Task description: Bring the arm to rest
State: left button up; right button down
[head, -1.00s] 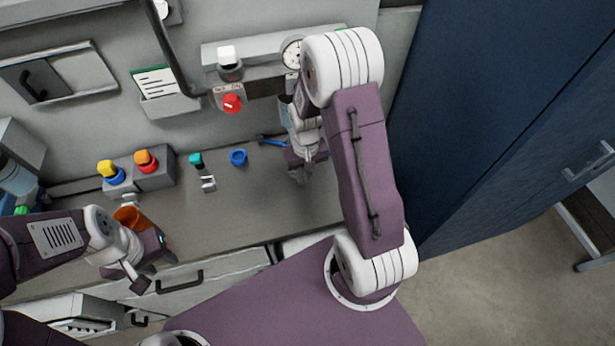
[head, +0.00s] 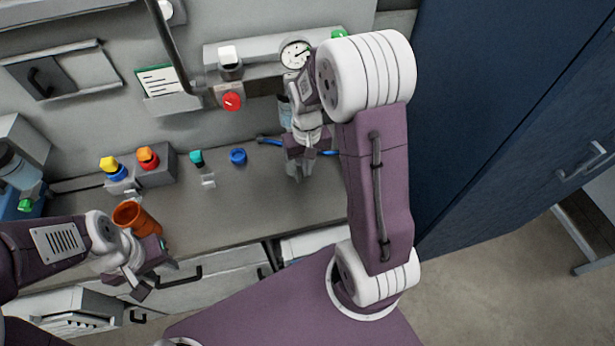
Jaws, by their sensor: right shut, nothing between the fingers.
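My right arm rises from my base and bends over the counter; its purple link and white joints fill the middle of the head view. My left gripper (head: 154,279) is at the lower left, over the counter's front edge and drawers. Its two dark fingertips look apart with nothing between them.
The grey counter (head: 240,205) has clear room in the middle. A red button (head: 232,101) and gauge (head: 295,54) are on the wall. A blue cabinet (head: 480,130) stands at right.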

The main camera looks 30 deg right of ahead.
jog(key=shift+s+a+r+n, duration=0.5)
jog(key=shift+s+a+r, duration=0.3)
jog(key=shift+a+r, duration=0.9)
jog(key=s+a+f+t, duration=0.1)
jog(key=s+a+f, duration=0.1)
jog(key=s, duration=0.6)
jog(key=shift+s+a+n, duration=0.3)
jog(key=shift+s+n, duration=0.05)
jog(key=shift+n, duration=0.05)
jog(key=shift+s, duration=0.1)
